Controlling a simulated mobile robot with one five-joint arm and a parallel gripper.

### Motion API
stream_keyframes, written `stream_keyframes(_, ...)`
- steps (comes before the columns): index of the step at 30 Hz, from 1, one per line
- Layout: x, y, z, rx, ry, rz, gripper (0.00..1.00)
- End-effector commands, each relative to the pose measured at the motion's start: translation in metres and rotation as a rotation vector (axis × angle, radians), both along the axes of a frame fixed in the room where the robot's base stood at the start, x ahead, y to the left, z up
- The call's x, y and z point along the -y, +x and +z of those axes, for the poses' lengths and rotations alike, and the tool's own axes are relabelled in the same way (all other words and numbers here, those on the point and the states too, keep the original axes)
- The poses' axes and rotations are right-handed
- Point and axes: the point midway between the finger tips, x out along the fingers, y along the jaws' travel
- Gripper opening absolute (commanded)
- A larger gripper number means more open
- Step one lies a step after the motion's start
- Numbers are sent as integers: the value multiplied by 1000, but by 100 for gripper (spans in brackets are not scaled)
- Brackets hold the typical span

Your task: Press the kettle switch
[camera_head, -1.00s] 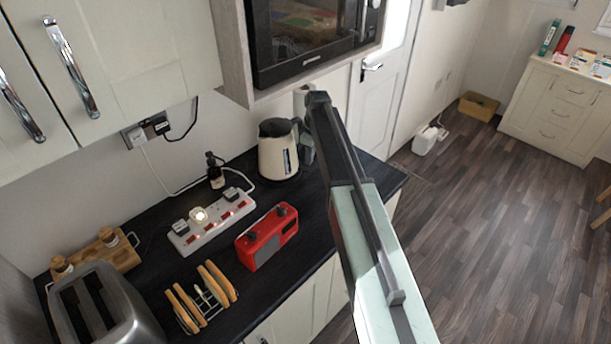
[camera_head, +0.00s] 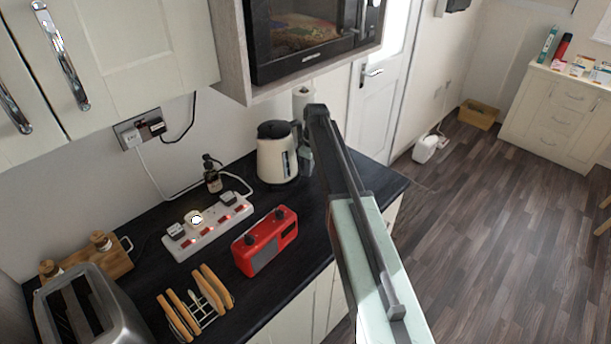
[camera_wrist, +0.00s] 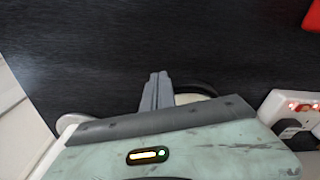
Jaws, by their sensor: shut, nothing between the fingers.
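The cream kettle (camera_head: 272,160) with a black lid and handle stands upright on the dark worktop near the back wall. In the head view my arm passes just right of the kettle, and its end is mostly hidden behind my own links. In the wrist view my gripper (camera_wrist: 157,78) is shut and empty, with its fingers together over the worktop. Part of the kettle (camera_wrist: 190,99) shows just beside and behind the fingers, mostly covered by my gripper body. I cannot tell whether they touch. The kettle switch cannot be made out.
A red radio (camera_head: 265,242), a lit power strip (camera_head: 207,232), a dark bottle (camera_head: 213,178), a toast rack (camera_head: 196,308) and a toaster (camera_head: 90,310) stand on the worktop (camera_head: 150,268). A paper roll (camera_head: 303,98) is behind the kettle. A microwave (camera_head: 310,40) hangs above.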

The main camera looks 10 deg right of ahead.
Motion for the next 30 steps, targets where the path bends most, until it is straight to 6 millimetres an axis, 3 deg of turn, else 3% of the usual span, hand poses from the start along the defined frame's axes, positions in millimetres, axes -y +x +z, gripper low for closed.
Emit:
stream_keyframes(8, 23, -18, 12, 0, 0, -1, 0)
stream_keyframes(19, 24, -18, 17, 0, 0, 1, 0)
stream_keyframes(30, 28, -22, 80, 0, 0, 0, 0)
